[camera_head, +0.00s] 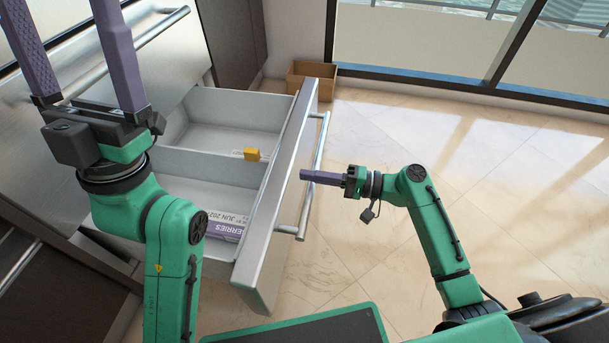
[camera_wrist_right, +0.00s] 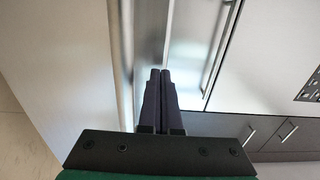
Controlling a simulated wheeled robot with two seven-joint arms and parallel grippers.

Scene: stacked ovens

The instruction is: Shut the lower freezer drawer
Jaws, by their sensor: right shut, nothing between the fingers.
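The freezer drawer (camera_head: 172,159) stands pulled open in the head view, with a steel front panel (camera_head: 278,185) and a long bar handle (camera_head: 322,140). My right gripper (camera_head: 301,175) is shut and empty; its fingertips overlap the handle and point at the front panel. I cannot tell whether they touch it. In the right wrist view the shut fingers (camera_wrist_right: 160,72) point toward steel surfaces. My left gripper (camera_head: 60,6) is open and empty, raised over the left side of the drawer, with its fingertips near the top edge of the view.
A berries package (camera_head: 226,226) and a small yellow item (camera_head: 251,154) lie in the drawer. Another steel front with a bar handle (camera_head: 150,30) is above it. A cardboard box (camera_head: 312,80) stands behind by the window. The tiled floor (camera_head: 500,170) at right is clear.

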